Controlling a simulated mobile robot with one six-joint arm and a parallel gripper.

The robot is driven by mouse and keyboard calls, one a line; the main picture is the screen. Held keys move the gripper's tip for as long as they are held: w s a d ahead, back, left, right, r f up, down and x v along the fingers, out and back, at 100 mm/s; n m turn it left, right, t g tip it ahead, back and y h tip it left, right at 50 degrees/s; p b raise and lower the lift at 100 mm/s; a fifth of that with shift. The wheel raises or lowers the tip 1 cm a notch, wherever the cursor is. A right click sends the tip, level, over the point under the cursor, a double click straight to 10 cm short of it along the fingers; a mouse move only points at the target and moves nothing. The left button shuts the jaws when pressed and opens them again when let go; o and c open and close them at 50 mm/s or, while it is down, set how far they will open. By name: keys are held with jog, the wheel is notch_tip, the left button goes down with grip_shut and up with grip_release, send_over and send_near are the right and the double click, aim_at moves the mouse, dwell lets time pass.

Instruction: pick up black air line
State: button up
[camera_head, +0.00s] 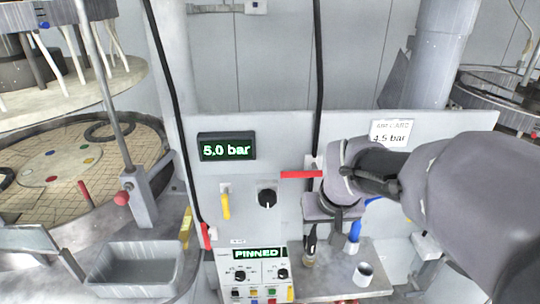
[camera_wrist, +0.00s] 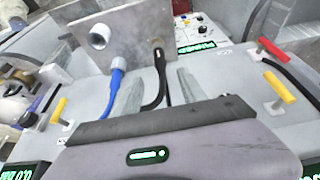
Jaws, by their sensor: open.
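The black air line (camera_head: 311,240) stands upright by its end fitting at a grey bracket plate, just below my gripper in the head view. In the wrist view the black air line (camera_wrist: 159,75) curves from the bracket plate (camera_wrist: 130,35) towards my gripper. My gripper (camera_wrist: 146,88) is open, with its grey fingers on either side of the black line and nothing clearly held. In the head view my gripper (camera_head: 328,214) hangs above the bracket, its fingertips mostly hidden by its body.
A blue air line (camera_wrist: 115,84) is close beside the black one, with its fitting at the same plate. An empty round socket (camera_head: 365,273) is to the right. The wall panel has a red lever (camera_head: 301,174), a yellow lever (camera_head: 225,205) and a gauge reading 5.0 bar (camera_head: 227,147).

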aim_at(311, 245)
jog(key=b+x, duration=0.3)
jog(key=x, duration=1.2)
jog(key=shift+f, duration=0.25)
jog(key=shift+s+r, duration=0.1)
grip_shut()
